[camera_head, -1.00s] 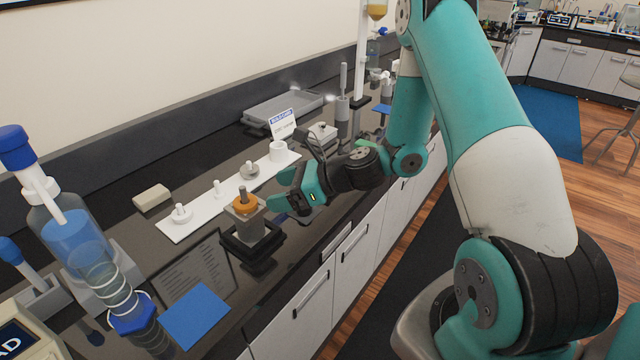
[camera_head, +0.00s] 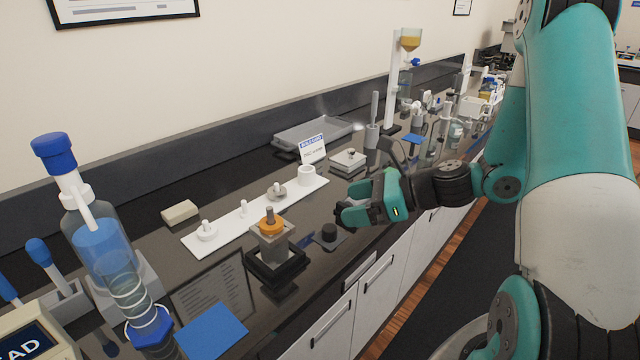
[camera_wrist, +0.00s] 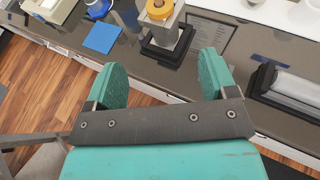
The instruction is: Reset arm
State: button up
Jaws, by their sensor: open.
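My gripper (camera_head: 343,214) is open and empty, held above the front edge of the dark bench. It is to the right of a small metal block with an orange ring (camera_head: 271,227) and a grey post, which stands on a black base. In the wrist view both teal fingers of my gripper (camera_wrist: 163,80) are spread apart with nothing between them. The orange-ringed block (camera_wrist: 160,10) shows beyond the fingers at the top, clear of them. My teal and white arm runs from the right side of the head view to the gripper.
A white strip (camera_head: 262,210) with several small parts lies behind the block. A blue-capped bottle (camera_head: 100,240) stands at the left near a blue pad (camera_head: 212,331). A grey tray (camera_head: 318,133) and a card (camera_head: 312,149) are at the back. White cabinets (camera_head: 375,280) front the bench.

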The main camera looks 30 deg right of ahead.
jog(key=s+a+r+n+g+h, duration=0.1)
jog(key=s+a+r+n+g, duration=0.25)
jog(key=a+n, duration=0.45)
jog(key=s+a+r+n+g+h, duration=0.15)
jog(key=s+a+n+g, duration=0.35)
jog(key=n, duration=0.5)
jog(key=s+a+r+n+h, duration=0.1)
jog(key=s+a+r+n, duration=0.1)
jog(key=s+n, duration=0.3)
jog(key=s+a+r+n+h, duration=0.2)
jog(key=s+n, duration=0.3)
jog(key=n, duration=0.5)
jog(key=shift+s+a+r+n+g, duration=0.2)
jog(key=shift+a+r+n+g, duration=0.2)
jog(key=shift+r, duration=0.45)
